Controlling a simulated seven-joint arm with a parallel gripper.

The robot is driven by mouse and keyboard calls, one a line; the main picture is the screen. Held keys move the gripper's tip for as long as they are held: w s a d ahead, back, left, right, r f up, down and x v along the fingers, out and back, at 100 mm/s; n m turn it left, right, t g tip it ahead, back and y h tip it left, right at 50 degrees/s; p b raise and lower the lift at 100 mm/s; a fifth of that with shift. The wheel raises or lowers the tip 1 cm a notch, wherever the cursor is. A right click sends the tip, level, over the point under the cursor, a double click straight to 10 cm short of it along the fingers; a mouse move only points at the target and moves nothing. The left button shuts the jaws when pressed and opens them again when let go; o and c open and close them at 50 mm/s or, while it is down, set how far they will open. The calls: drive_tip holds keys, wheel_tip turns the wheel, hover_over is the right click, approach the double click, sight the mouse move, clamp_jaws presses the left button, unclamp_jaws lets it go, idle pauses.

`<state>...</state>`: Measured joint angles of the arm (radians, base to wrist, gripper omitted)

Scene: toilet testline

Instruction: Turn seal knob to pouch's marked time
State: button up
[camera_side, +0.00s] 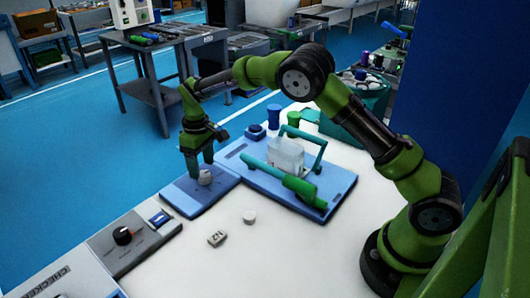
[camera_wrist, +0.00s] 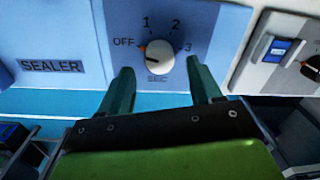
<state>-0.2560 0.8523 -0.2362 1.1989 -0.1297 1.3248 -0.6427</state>
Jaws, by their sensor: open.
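The white seal knob (camera_wrist: 158,58) sits on a blue panel (camera_wrist: 210,20) marked OFF, 1, 2, 3 and SEC in the wrist view. Its orange mark is at the upper left, at OFF. In the side view the knob (camera_side: 205,177) is on the low blue box, beneath my gripper (camera_side: 199,160). My gripper (camera_wrist: 160,68) is open, its fingertips on the left and right of the knob; I cannot tell whether they touch it. A pale, pouch-like thing (camera_side: 286,154) stands on the blue sealer base (camera_side: 325,187); no time can be read on it.
A green bar (camera_side: 285,184) and green frame (camera_side: 318,150) stand around the pale thing. A checker box (camera_side: 140,238) with a black knob (camera_side: 122,236) is at lower left. An N2 block (camera_side: 217,239) and a white cylinder (camera_side: 249,217) lie on the otherwise clear front table.

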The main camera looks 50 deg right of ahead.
sight(204, 177)
drive_tip(key=shift+f, duration=1.35)
drive_tip(key=shift+c, duration=0.5)
drive_tip(key=c, duration=0.9)
